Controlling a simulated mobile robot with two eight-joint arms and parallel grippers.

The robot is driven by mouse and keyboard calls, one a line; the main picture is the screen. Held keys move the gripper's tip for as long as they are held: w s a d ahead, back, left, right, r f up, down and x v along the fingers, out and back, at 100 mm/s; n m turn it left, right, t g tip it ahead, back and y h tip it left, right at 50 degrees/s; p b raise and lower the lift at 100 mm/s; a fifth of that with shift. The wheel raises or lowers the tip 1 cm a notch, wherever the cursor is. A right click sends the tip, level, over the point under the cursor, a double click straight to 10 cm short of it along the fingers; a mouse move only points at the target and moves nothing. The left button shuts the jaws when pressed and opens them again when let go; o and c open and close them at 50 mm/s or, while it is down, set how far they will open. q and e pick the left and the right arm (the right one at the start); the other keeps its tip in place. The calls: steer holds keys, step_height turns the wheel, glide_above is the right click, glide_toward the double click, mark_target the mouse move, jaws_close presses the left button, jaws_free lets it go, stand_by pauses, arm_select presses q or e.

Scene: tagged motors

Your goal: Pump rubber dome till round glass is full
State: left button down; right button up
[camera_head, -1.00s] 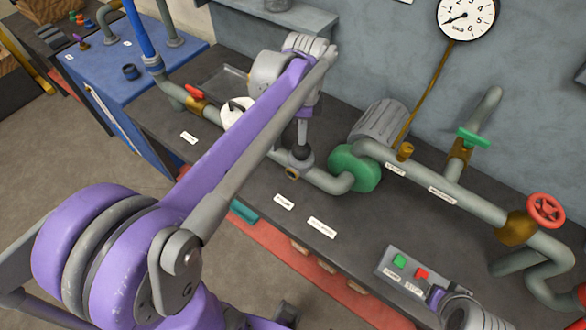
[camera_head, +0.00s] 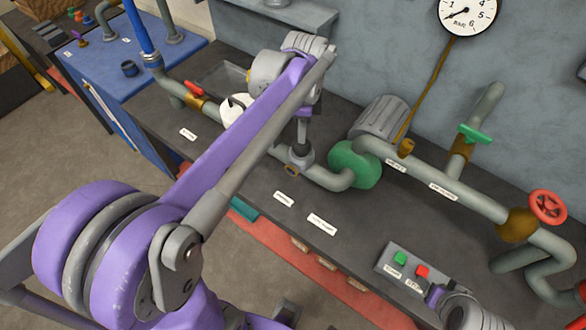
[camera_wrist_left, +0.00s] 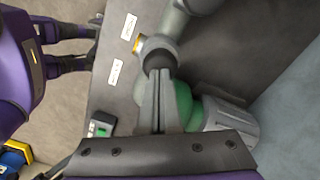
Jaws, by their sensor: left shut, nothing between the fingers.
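The rubber dome (camera_head: 303,150) is a small dark ball-like cap on a grey fitting of the bench pipe. My left gripper (camera_head: 302,139) is shut and empty, pointing down with its fingertips at the top of the dome. In the left wrist view, the shut fingers (camera_wrist_left: 158,76) reach the dark dome (camera_wrist_left: 159,60). The round glass (camera_head: 291,170) is a small brass-rimmed sight glass on the pipe just below the dome.
A green pump (camera_head: 355,164) with a grey motor adjoins the pipe. A button box (camera_head: 411,271) stands near the bench's front edge. A red handwheel (camera_head: 547,207) is at right, and a pressure gauge (camera_head: 466,14) hangs above. Part of my right arm shows at bottom right.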

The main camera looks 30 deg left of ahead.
arm_select(q)
steer(key=shift+f+b, duration=0.5)
steer(key=shift+f, duration=0.55)
arm_select(e)
steer(key=shift+s+f, duration=0.25)
steer(key=shift+f, duration=0.5)
arm_select(q)
steer(key=shift+r, duration=0.15)
arm_select(e)
steer(key=shift+r, duration=0.15)
arm_select(q)
steer(key=shift+r+p, duration=1)
steer(key=shift+r, duration=0.5)
steer(key=shift+w+f, duration=0.1)
arm_select(e)
steer(key=shift+w+r, duration=0.25)
steer(key=shift+r, duration=0.3)
steer(key=shift+w+r, duration=0.25)
steer(key=shift+r, duration=0.25)
steer(key=shift+s, duration=0.15)
arm_select(q)
steer(key=shift+f, duration=0.2)
arm_select(e)
steer(key=shift+f, duration=0.15)
